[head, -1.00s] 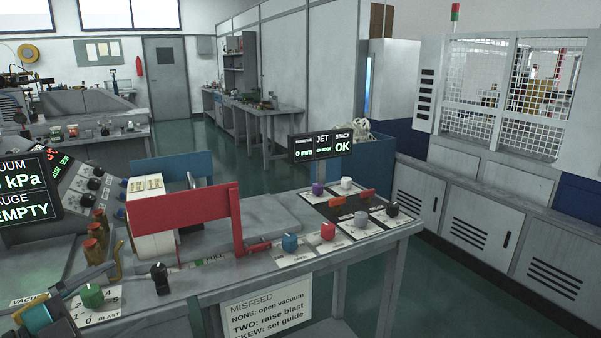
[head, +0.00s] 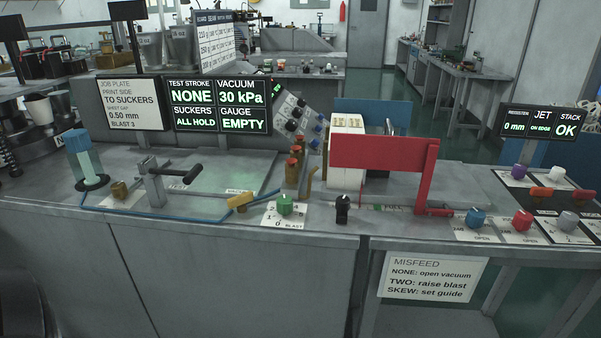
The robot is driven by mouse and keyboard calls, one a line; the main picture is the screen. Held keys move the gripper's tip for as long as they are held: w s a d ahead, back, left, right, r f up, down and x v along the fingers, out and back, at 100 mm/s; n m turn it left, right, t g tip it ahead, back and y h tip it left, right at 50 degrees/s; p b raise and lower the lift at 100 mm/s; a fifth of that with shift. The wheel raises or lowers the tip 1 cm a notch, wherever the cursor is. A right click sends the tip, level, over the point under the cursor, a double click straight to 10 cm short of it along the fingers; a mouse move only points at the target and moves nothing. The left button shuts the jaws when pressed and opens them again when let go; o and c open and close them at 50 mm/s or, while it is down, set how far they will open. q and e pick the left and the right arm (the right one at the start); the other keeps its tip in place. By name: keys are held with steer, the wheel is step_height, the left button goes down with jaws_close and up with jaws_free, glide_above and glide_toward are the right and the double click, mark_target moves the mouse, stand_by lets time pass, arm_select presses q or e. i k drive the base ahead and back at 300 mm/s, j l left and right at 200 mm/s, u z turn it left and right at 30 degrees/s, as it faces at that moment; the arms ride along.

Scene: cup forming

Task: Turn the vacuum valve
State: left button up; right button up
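A small yellow valve handle (head: 240,200) sits near the front edge of the grey bench, left of the green blast knob (head: 285,204). A label partly hidden behind it appears to read vacuum. A thin blue hose (head: 190,219) runs along the bench front toward it. A display (head: 217,105) behind reads test stroke none, vacuum 30 kPa, suckers all hold and gauge empty. Neither of my grippers is in view, and nothing touches the valve.
A crank with a black handle (head: 184,174) and a blue-topped cylinder (head: 84,155) stand left on the bench. A black knob (head: 343,208) and a red guard (head: 385,155) are to the right. A misfeed sign (head: 432,277) hangs below. The air before the bench is clear.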

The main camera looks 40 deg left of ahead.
mark_target(239, 201)
steer(key=u, duration=0.9)
